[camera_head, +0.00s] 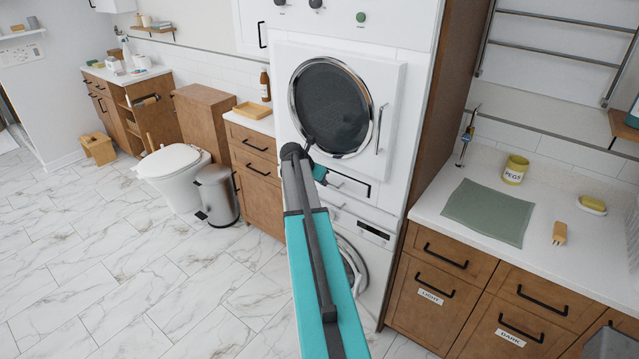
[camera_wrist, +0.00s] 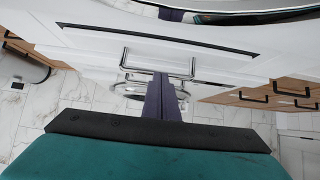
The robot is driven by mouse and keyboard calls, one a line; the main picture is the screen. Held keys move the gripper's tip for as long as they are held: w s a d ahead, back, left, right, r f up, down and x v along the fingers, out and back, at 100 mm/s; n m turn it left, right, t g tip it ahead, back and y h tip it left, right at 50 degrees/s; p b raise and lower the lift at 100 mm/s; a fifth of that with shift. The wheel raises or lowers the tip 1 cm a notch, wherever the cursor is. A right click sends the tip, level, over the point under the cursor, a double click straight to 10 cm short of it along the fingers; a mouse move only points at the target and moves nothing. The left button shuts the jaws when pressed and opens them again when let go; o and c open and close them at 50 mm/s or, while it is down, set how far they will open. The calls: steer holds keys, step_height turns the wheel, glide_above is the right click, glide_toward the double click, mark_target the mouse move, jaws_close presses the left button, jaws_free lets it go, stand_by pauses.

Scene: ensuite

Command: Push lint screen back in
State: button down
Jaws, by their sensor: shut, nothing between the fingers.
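The lint screen (camera_head: 348,187) is a white front with a bar handle, set below the round glass door of the upper machine, the dryer (camera_head: 398,110). In the wrist view the lint screen's chrome bar handle (camera_wrist: 193,68) shows ahead, with a long dark gap line above it. My gripper (camera_wrist: 160,78) is shut and empty, its purple-grey fingers pointing at the middle of the handle. The fingertips overlap the handle in this view; I cannot tell whether they touch it.
The washer (camera_head: 365,230) stands below the dryer. Wooden cabinets flank both machines. On the right counter (camera_head: 455,217) lie a green cloth (camera_head: 476,212), a pegs jar (camera_head: 515,170) and a brush (camera_head: 559,233). A bin (camera_head: 215,195) and toilet (camera_head: 172,165) stand left. The marble floor is clear at lower left.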

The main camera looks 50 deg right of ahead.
steer(key=shift+s+d, duration=0.1)
steer(key=shift+d, duration=0.05)
steer(key=a+f+b+v, duration=0.1)
steer(key=a+b+v, duration=0.1)
steer(key=v, duration=1.1)
steer(key=shift+a+f, duration=0.15)
steer(key=shift+f, duration=0.1)
stand_by(0.6)
